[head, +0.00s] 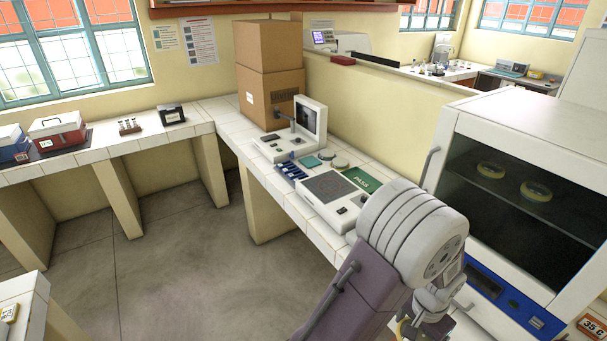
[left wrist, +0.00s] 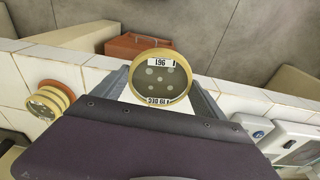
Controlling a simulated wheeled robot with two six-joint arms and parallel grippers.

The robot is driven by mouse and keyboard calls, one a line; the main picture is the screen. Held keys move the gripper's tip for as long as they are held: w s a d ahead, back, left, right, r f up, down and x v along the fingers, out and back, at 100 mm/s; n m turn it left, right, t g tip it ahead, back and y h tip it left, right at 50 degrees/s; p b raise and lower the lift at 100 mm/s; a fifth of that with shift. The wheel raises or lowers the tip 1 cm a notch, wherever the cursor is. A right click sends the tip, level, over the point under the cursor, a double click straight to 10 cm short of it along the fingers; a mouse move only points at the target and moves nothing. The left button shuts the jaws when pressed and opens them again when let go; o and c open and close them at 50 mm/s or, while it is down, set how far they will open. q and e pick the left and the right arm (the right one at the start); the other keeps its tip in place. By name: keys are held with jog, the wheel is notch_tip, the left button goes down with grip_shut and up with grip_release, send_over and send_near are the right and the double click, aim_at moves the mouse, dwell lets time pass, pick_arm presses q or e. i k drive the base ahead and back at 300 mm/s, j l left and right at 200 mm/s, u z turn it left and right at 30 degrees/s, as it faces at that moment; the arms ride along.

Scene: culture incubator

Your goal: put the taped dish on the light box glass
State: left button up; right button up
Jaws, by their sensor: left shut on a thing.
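My left gripper (left wrist: 160,84) is shut on a round dish (left wrist: 160,80) with a yellowish rim, a dark inside and several pale spots. Two white strips with black print lie on it, at its top and bottom in the left wrist view. In the head view the gripper is low at the right, mostly hidden by my arm. A flat device with a dark gridded panel (head: 331,187), which looks like the light box, stands on the tiled counter beyond my arm. My right gripper is not in view.
A white incubator (head: 455,120) with dishes (head: 537,191) inside stands at right. A green PASS mat (head: 362,178), a blue rack (head: 289,170) and a screen device (head: 310,120) surround the gridded panel. Stacked dishes (left wrist: 50,98) show in the left wrist view.

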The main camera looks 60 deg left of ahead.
aim_at(329, 186)
jog(key=j, duration=1.05)
jog(key=i+j, duration=0.15)
jog(key=j, duration=0.9)
jog(key=j+u, duration=0.1)
jog(key=j, duration=0.95)
jog(key=i+j, duration=0.35)
